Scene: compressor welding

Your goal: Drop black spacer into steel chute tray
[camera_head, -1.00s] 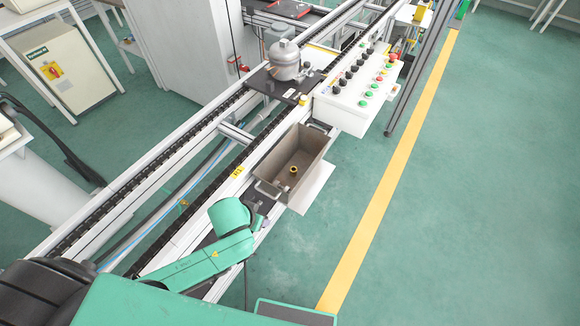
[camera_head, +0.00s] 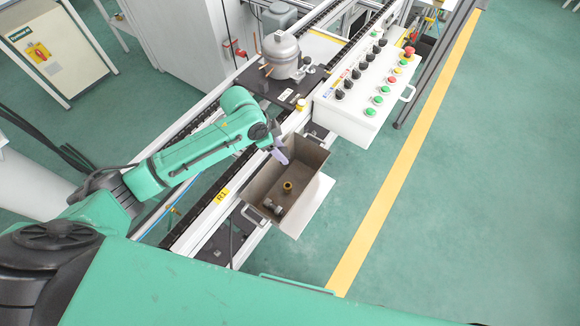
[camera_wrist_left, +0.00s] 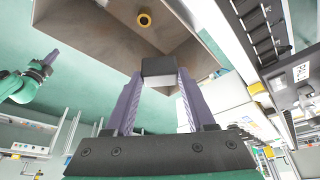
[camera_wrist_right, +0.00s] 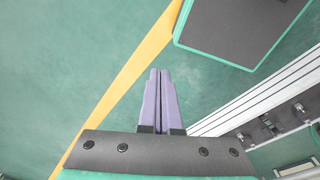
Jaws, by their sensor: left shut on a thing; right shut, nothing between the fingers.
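The black spacer (camera_wrist_left: 158,67) is a small dark block between the fingertips of my left gripper (camera_wrist_left: 155,80), which is shut on it. In the head view my left gripper (camera_head: 280,153) is over the far-left part of the steel chute tray (camera_head: 313,165), fingers pointing down; the spacer cannot be made out there. The tray also shows in the left wrist view (camera_wrist_left: 90,25), beyond the spacer. A brass ring (camera_head: 287,187) lies on its floor. My right gripper (camera_wrist_right: 158,78) is shut and empty, above the green floor, away from the tray.
Small grey pieces (camera_head: 272,206) show at the tray's near end. A white control box (camera_head: 365,85) with knobs and buttons stands just beyond it. A grey compressor (camera_head: 284,55) sits on the conveyor at the back. Open floor lies to the right.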

